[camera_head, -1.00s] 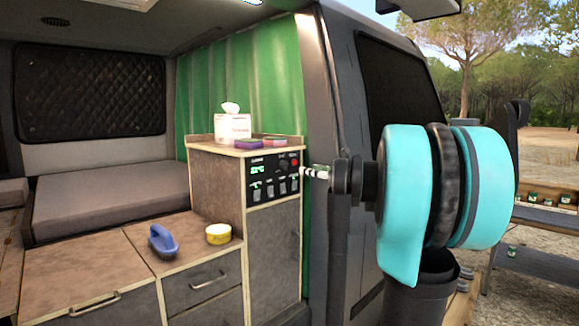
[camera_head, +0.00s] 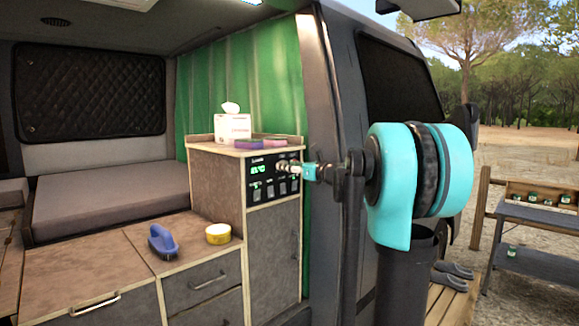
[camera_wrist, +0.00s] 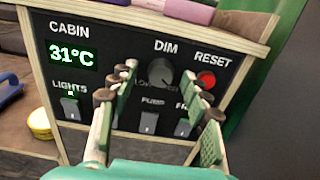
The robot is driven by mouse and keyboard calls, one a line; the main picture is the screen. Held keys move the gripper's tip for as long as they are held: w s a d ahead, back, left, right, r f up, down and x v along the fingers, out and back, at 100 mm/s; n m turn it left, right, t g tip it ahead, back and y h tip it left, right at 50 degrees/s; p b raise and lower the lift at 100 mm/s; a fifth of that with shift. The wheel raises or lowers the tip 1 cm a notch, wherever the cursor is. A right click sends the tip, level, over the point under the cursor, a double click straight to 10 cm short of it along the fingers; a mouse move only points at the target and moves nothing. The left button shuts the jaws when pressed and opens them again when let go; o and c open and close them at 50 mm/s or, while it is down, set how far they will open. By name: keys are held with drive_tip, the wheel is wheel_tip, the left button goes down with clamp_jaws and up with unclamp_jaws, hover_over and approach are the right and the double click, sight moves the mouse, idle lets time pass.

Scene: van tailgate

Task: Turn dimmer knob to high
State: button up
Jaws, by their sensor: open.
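The dark round DIM knob (camera_wrist: 160,73) sits on the black control panel (camera_wrist: 95,30) in the wrist view, below the DIM label. Its pointer mark is too small to read surely. My gripper (camera_wrist: 160,82) is open, one finger at the left of the knob and the other at its lower right. I cannot tell whether either finger touches it. In the head view my gripper (camera_head: 283,167) reaches the panel (camera_head: 257,183) from the right and covers the knob.
A red RESET button (camera_wrist: 206,81) is right of the knob. Rocker switches line the panel's lower part, including LIGHTS (camera_wrist: 70,107) with a green light. A tissue box (camera_head: 233,127) stands on the cabinet top. A blue brush (camera_head: 162,241) and yellow tub (camera_head: 218,234) lie on the lower counter.

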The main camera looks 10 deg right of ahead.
drive_tip(key=shift+c, duration=0.6)
clamp_jaws()
drive_tip(key=shift+n, duration=1.2)
drive_tip(key=shift+o, duration=0.6)
unclamp_jaws()
drive_tip(key=v, duration=1.2)
drive_tip(key=shift+s+r, duration=0.1)
